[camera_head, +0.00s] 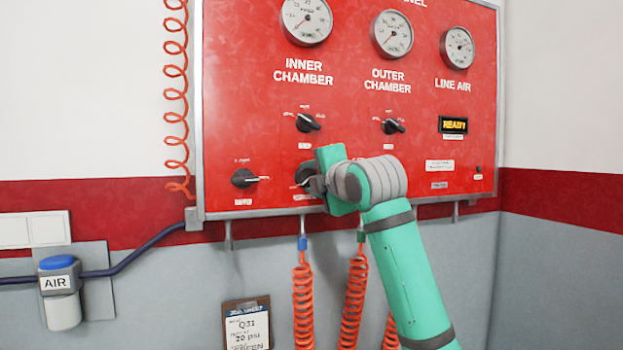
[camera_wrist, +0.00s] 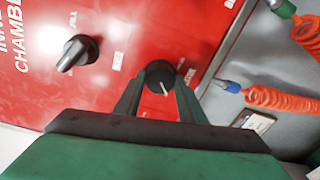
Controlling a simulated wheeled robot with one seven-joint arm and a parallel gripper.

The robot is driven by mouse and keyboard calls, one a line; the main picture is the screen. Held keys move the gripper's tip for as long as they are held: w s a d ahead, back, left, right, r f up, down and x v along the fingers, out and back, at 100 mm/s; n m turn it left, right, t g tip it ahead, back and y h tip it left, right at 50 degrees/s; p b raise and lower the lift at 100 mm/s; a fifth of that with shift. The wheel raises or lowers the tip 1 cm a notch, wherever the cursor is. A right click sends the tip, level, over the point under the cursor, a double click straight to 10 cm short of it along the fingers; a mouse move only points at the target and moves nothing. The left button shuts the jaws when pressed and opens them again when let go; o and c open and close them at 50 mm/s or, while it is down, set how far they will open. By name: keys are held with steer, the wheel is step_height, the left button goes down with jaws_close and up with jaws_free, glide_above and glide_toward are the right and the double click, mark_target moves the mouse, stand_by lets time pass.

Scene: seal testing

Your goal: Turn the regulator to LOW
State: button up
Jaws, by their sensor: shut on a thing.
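My gripper (camera_head: 314,183) is at the red panel (camera_head: 225,120), on the black knob (camera_head: 302,174) in the lower row under INNER CHAMBER. In the wrist view my gripper (camera_wrist: 160,88) has one finger on each side of this round black knob (camera_wrist: 159,70), shut on it. The knob's white pointer line faces down toward the gripper in that view. In the head view my gripper hides part of the knob and its markings. The label text around it is too small to read, so I cannot tell which mark is LOW.
Another black knob (camera_head: 243,178) sits left of my gripper, and two more knobs (camera_head: 307,123) (camera_head: 393,126) are above. Gauges (camera_head: 307,20) line the panel top. Orange coiled hoses (camera_head: 303,300) hang below. A READY display (camera_head: 454,125) is at right.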

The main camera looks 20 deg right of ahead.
steer(key=shift+d+f, duration=0.15)
steer(key=o, duration=1)
steer(key=shift+w, duration=0.1)
steer(key=shift+o, duration=0.2)
steer(key=s, duration=1.1)
steer(key=shift+d+r, duration=0.35)
